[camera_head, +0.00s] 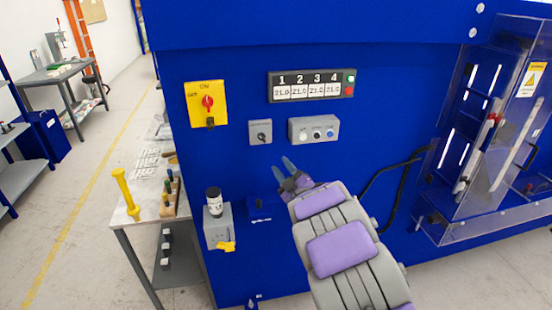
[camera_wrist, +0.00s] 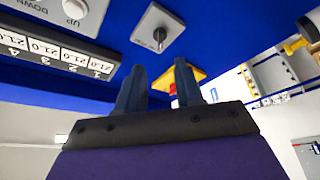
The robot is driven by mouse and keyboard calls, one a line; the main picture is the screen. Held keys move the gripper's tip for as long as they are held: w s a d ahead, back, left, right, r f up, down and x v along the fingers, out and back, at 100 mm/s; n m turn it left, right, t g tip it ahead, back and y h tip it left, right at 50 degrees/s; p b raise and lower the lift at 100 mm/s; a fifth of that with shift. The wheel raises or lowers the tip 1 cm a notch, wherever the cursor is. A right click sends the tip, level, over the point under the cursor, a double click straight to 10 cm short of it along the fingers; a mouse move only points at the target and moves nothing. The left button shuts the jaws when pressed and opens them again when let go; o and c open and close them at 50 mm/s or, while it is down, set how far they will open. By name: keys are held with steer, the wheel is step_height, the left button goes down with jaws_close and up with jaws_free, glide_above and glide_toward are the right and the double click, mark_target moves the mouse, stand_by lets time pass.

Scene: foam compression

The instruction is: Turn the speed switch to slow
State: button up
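A small grey switch box (camera_head: 260,131) with a dark knob is on the blue machine face; it looks like the speed switch, but its labels are unreadable. In the wrist view the switch box (camera_wrist: 159,36) shows at the top, just beyond the fingertips, its knob pointing roughly along the picture's vertical. My gripper (camera_head: 281,165) is below and slightly right of the switch box, fingers pointing up toward it. In the wrist view my gripper (camera_wrist: 160,68) has its two fingers apart with nothing between them. The fingers are clear of the knob.
A grey button box (camera_head: 314,129) sits right of the switch, under the number display (camera_head: 312,86). A yellow plate with a red rotary switch (camera_head: 207,103) is up left. A clear guard (camera_head: 490,130) stands at right, a side table (camera_head: 125,213) at left.

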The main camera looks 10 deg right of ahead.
steer(key=shift+v, duration=2.6)
steer(key=shift+a+f, duration=0.1)
steer(key=shift+f, duration=0.05)
